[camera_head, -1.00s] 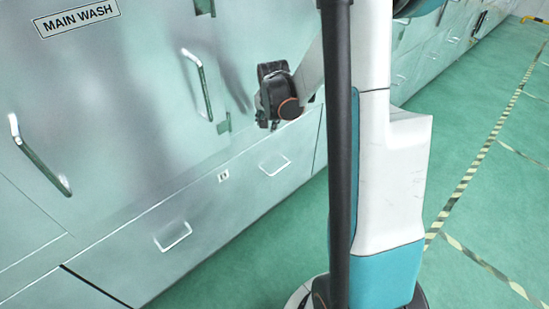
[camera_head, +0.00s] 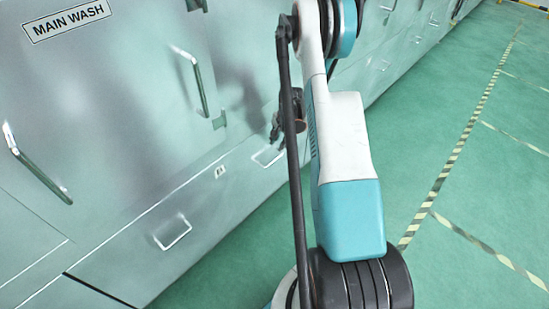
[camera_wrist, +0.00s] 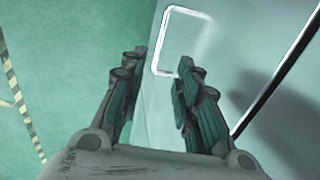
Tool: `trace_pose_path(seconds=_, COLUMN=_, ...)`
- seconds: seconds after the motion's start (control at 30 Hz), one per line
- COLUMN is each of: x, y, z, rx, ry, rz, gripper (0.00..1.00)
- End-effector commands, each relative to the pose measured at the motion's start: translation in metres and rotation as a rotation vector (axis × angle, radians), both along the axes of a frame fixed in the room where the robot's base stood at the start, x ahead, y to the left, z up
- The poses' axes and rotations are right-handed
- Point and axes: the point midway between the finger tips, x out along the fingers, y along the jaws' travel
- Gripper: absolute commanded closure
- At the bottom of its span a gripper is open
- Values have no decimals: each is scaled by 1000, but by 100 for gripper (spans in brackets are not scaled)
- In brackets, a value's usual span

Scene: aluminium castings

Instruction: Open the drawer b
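A low, long drawer front (camera_head: 140,262) runs along the bottom of the grey metal cabinet, with one U-shaped handle (camera_head: 173,232) at left and another (camera_head: 268,157) at right. A small label (camera_head: 220,171) sits between them, too small to read. My gripper (camera_head: 277,128) is close to the right handle, partly hidden behind my arm. In the wrist view my gripper (camera_wrist: 161,65) is open and empty, its two fingers apart. A bright handle (camera_wrist: 189,12) lies ahead of the fingertips, a little right of centre; its lower end shows near the right fingertip. I cannot tell whether they touch.
Above are cabinet doors with bar handles (camera_head: 195,80) (camera_head: 35,165) and a MAIN WASH sign (camera_head: 67,19). The green floor (camera_head: 470,210) to the right is clear, with striped tape lines (camera_head: 445,170).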

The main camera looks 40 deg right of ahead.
Motion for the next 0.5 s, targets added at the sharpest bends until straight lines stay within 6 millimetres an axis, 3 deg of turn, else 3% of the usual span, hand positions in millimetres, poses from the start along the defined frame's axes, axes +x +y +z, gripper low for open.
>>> trace_pose_path(seconds=0.3, x=12, y=1, z=-65, rx=-1, ry=0, rz=1, gripper=70)
trace_pose_path(seconds=0.5, x=18, y=2, z=-97, rx=-1, ry=0, rz=1, gripper=70)
